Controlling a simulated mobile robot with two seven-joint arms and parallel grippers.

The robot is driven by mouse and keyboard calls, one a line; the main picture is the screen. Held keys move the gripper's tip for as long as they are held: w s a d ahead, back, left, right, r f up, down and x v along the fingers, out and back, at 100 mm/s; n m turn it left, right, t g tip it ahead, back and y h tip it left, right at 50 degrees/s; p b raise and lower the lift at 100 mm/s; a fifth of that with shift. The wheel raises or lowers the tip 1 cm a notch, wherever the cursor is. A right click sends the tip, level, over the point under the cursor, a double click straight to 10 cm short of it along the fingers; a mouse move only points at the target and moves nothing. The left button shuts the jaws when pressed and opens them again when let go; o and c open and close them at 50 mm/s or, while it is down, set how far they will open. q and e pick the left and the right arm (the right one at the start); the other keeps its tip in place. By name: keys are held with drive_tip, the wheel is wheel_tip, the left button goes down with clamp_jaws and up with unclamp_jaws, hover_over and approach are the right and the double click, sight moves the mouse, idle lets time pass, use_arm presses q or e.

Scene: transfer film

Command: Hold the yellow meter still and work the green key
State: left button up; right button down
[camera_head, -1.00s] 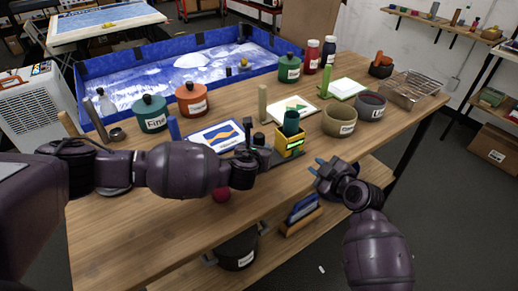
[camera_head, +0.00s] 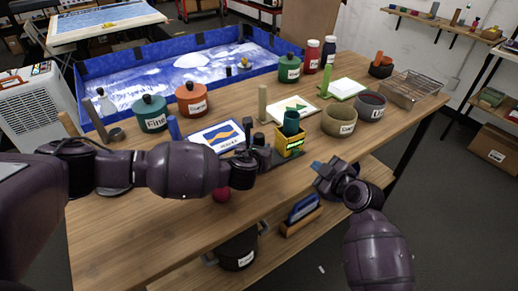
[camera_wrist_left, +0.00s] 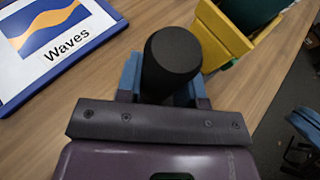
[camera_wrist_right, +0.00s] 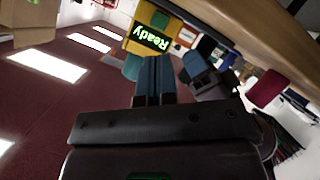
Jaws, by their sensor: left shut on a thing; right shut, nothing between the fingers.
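The yellow meter (camera_head: 290,146) stands on the table, its small screen lit green; the right wrist view shows it (camera_wrist_right: 148,36) reading "Ready". A dark green cylinder (camera_head: 291,122) rises from its top. My left gripper (camera_head: 252,152) is shut on a black round-topped handle (camera_wrist_left: 172,58), just left of the meter. My right gripper (camera_head: 318,165) is shut and empty, in front and right of the meter, apart from it.
A "Waves" picture card (camera_head: 216,136) lies left of the meter. A blue-walled tray (camera_head: 85,72) fills the back.

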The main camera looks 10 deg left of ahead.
drive_tip(key=shift+r, duration=0.1)
idle(0.7)
drive_tip(key=shift+w+d+r, duration=0.1)
drive_tip(key=shift+w+r, duration=0.2)
drive_tip(key=shift+w+d+r+n, duration=0.5)
drive_tip(key=shift+w, duration=0.25)
drive_tip(key=shift+d+f+m+g, duration=0.2)
drive_tip(key=shift+f+m+g, duration=0.2)
drive_tip(key=shift+m+g, duration=0.45)
drive_tip(key=s+f+m+g, duration=0.1)
drive_tip(key=m, duration=0.3)
drive_tip(key=s+f+m+g, duration=0.1)
drive_tip(key=m+g, duration=0.1)
drive_tip(key=m, duration=0.3)
drive_tip(key=s+f+m+g, duration=0.1)
drive_tip(key=f+m, duration=0.1)
drive_tip(key=m, duration=0.3)
drive_tip(key=shift+d+g, duration=0.15)
drive_tip(key=shift+g, duration=0.2)
drive_tip(key=m, duration=0.3)
drive_tip(key=shift+s+f+m+g, duration=0.15)
drive_tip(key=shift+s+m+g, duration=0.15)
drive_tip(key=shift+s, duration=0.1)
drive_tip(key=shift+w, duration=0.1)
